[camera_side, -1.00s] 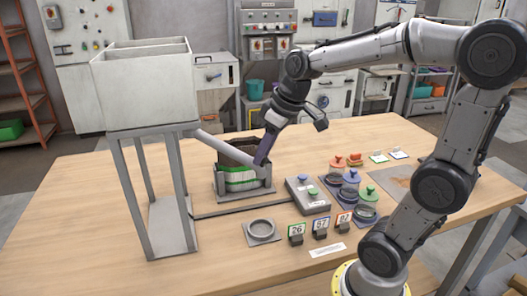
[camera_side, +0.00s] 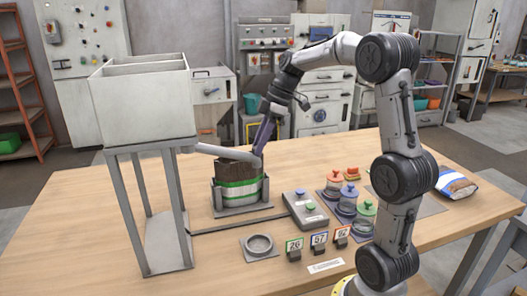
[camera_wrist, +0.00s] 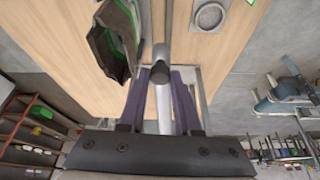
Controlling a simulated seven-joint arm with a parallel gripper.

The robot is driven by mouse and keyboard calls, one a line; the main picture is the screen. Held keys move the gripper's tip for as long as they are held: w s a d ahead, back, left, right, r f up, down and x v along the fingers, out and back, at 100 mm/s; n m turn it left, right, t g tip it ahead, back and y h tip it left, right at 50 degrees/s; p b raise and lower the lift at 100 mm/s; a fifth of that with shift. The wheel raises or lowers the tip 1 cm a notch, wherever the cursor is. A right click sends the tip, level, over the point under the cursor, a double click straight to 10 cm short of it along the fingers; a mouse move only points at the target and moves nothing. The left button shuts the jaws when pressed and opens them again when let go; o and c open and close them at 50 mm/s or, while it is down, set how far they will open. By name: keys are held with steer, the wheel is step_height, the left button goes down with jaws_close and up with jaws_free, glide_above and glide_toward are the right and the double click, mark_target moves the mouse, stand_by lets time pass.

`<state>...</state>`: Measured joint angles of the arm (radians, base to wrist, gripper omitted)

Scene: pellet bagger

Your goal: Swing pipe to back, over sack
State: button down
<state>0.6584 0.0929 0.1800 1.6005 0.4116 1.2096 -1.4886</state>
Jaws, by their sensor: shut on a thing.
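The grey pipe (camera_side: 222,153) slopes from under the white hopper (camera_side: 143,103) toward the sack. The sack (camera_side: 238,180) is brown, white and green and stands upright in a grey holder (camera_side: 243,210). My gripper (camera_side: 258,152) points down with its purple fingers at the pipe's free end, by the sack's top. In the wrist view the two fingers (camera_wrist: 162,82) are shut around the pipe (camera_wrist: 165,112). There the sack (camera_wrist: 113,38) lies to the left of the pipe's end, apart from it in the picture. The exact pipe-to-sack gap is hard to tell.
A grey button box (camera_side: 305,208), lidded jars (camera_side: 347,198), number cards (camera_side: 318,241) and a round dish (camera_side: 258,245) stand right of and in front of the sack. The hopper's legs (camera_side: 172,205) stand at left. A blue-white bag (camera_side: 457,184) lies at far right.

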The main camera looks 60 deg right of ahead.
steer(key=w+d+n+g, duration=0.1)
steer(key=w+d+n, duration=0.1)
steer(key=w+n, duration=0.1)
steer(key=w+d+n+g+y, duration=0.1)
steer(key=w+d+n, duration=0.1)
steer(key=w, duration=0.4)
steer(key=shift+n, duration=0.6)
steer(key=shift+w+d+r, duration=0.1)
steer(key=shift+w, duration=0.05)
steer(key=c, duration=0.6)
jaws_free()
steer(key=shift+v, duration=3.7)
